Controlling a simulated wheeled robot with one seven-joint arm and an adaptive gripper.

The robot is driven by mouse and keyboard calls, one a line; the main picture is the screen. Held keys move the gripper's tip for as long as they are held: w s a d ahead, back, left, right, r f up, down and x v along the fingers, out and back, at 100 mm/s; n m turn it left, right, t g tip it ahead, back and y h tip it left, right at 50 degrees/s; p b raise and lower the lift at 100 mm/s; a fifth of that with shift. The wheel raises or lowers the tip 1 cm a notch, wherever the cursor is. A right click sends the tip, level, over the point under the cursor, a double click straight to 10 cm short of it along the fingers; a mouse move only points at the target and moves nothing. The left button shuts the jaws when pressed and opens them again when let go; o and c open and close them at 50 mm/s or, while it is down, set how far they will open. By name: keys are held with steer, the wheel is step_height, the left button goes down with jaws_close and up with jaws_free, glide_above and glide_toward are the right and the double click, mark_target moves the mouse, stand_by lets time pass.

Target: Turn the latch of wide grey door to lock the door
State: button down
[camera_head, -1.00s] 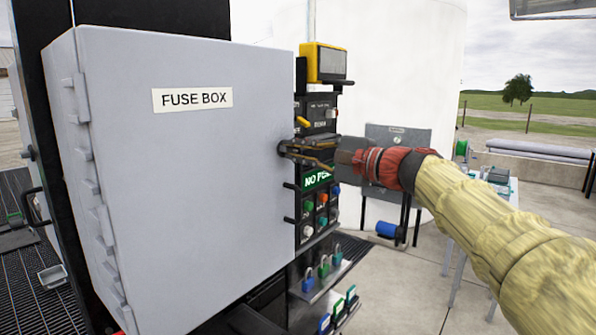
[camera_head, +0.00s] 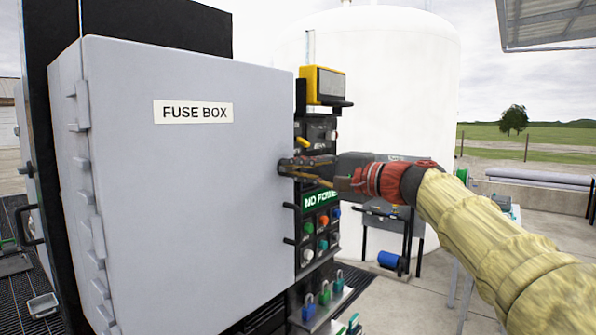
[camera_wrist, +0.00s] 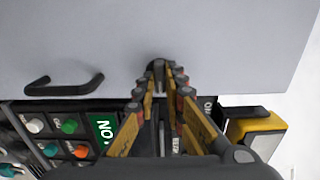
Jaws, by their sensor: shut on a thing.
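The wide grey door (camera_head: 190,200) carries a "FUSE BOX" label and looks closed in the head view. It also shows as a pale panel in the wrist view (camera_wrist: 220,40). A small dark latch (camera_wrist: 158,68) sits at the door's right edge. My gripper (camera_head: 290,168) is at that edge, with its yellow-brown fingers shut on the latch. In the wrist view my gripper (camera_wrist: 163,78) has its fingertips on both sides of the latch. The fingers hide much of the latch, so its exact angle is hard to tell.
A black handle (camera_wrist: 64,86) is beside the latch on the door. A control panel with coloured buttons (camera_head: 322,228) and a green sign (camera_head: 318,200) lies just right of the door. Padlocks (camera_head: 322,295) hang below. A yellow device (camera_head: 324,86) is above.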

steer(key=c, duration=1.8)
jaws_free()
steer(key=shift+c, duration=0.2)
steer(key=v, duration=1.2)
